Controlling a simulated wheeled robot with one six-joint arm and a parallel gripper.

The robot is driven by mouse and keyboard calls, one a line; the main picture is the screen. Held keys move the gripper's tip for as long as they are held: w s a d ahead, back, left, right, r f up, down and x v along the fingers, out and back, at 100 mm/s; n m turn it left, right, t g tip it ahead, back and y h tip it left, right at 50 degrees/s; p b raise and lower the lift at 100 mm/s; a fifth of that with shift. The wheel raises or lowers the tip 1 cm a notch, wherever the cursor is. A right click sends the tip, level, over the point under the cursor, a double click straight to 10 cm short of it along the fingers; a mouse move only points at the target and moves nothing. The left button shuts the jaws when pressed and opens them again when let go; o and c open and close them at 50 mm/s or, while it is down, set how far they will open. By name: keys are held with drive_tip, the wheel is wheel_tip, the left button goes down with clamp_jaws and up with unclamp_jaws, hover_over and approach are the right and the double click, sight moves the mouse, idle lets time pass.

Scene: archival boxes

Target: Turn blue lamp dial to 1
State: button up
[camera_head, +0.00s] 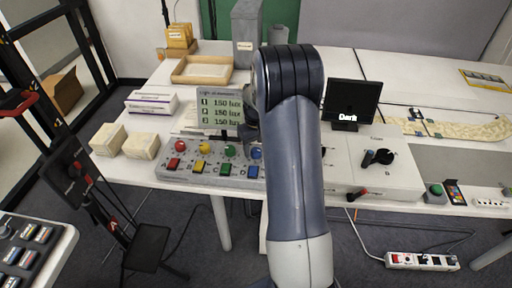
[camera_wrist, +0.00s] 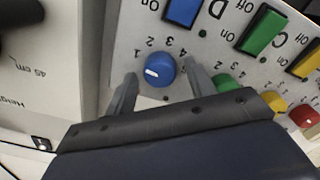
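The blue lamp dial (camera_wrist: 160,70) is a round blue knob on a light grey panel. In the wrist view its white mark points left, and small printed digits stand around its upper side. My gripper (camera_wrist: 161,72) is open, with one dark finger on each side of the dial. I see gaps to both fingers; I cannot tell their depth relative to the knob. In the head view the blue dial (camera_head: 256,153) is partly covered by my arm, and the fingers are hidden. A blue switch (camera_wrist: 184,10) sits above the dial in the wrist view.
Red (camera_head: 180,145), yellow (camera_head: 205,147) and green (camera_head: 230,151) dials line the panel (camera_head: 205,181) left of the blue one. A sign (camera_head: 220,105) behind reads 150 lux on three lines. A black screen (camera_head: 351,101) reads Dark. A white box (camera_head: 395,180) stands right.

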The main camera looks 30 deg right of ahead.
sight(256, 150)
wheel_tip(256, 150, up, 11)
idle(0.7)
drive_tip(key=shift+f, duration=0.25)
wheel_tip(256, 150, down, 11)
drive_tip(key=shift+r, duration=0.2)
drive_tip(key=shift+r, duration=0.15)
idle(0.4)
